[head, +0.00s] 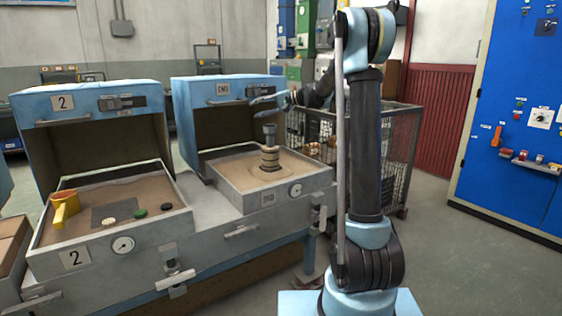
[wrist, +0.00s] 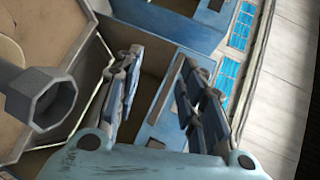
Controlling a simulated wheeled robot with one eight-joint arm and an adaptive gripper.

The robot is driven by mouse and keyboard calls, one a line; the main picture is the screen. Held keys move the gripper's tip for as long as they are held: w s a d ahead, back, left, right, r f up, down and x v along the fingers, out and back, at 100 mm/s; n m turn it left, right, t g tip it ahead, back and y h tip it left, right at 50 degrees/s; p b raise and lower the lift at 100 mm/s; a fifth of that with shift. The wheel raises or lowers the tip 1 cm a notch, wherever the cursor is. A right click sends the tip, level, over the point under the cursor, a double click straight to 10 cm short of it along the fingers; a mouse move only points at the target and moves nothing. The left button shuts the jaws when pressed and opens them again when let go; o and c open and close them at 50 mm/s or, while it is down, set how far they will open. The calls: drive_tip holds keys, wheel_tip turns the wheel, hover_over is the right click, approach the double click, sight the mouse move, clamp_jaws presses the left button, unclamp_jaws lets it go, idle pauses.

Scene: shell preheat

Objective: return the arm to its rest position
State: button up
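My arm stands at the right of centre in the head view, and my gripper (head: 265,105) reaches left, above the right-hand open box. In the wrist view my gripper (wrist: 161,62) has its two fingers apart with nothing between them. A stepped post with a dark grey top (head: 269,133) stands upright in the sand of the right-hand box, a little below the gripper. A grey hollow angular end (wrist: 42,100) shows at the left of the wrist view, beside the fingers and not between them.
A wire cage (head: 399,160) stands behind my arm, and a blue cabinet (head: 520,110) is at right. Floor between them is clear.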

drive_tip(key=s+d+f+h, duration=0.2)
drive_tip(key=s+d+f, duration=0.15)
drive_tip(key=s, duration=0.55)
drive_tip(key=s+d+f+n+h, duration=0.1)
drive_tip(key=s+d+f+h, duration=0.3)
drive_tip(key=s, duration=0.6)
drive_tip(key=s+d+f+h, duration=0.1)
drive_tip(key=s+d+f, duration=0.1)
drive_tip(key=s+d, duration=0.5)
drive_tip(key=s+d+f+h, duration=0.2)
drive_tip(key=s+d+f, duration=0.2)
drive_tip(key=s+f, duration=0.2)
drive_tip(key=s+d+f+h, duration=0.3)
drive_tip(key=s+d+f, duration=0.2)
drive_tip(key=s, duration=0.6)
drive_tip(key=s+d+f+h, duration=0.2)
drive_tip(key=s+d+f, duration=0.3)
drive_tip(key=s+f, duration=0.2)
drive_tip(key=shift+s+d+f+n+g, duration=0.2)
drive_tip(key=shift+s+f+n+g, duration=0.15)
drive_tip(key=shift+s, duration=0.55)
drive_tip(key=shift+r, duration=0.1)
drive_tip(key=shift+w+f, duration=0.2)
drive_tip(key=shift+w, duration=0.3)
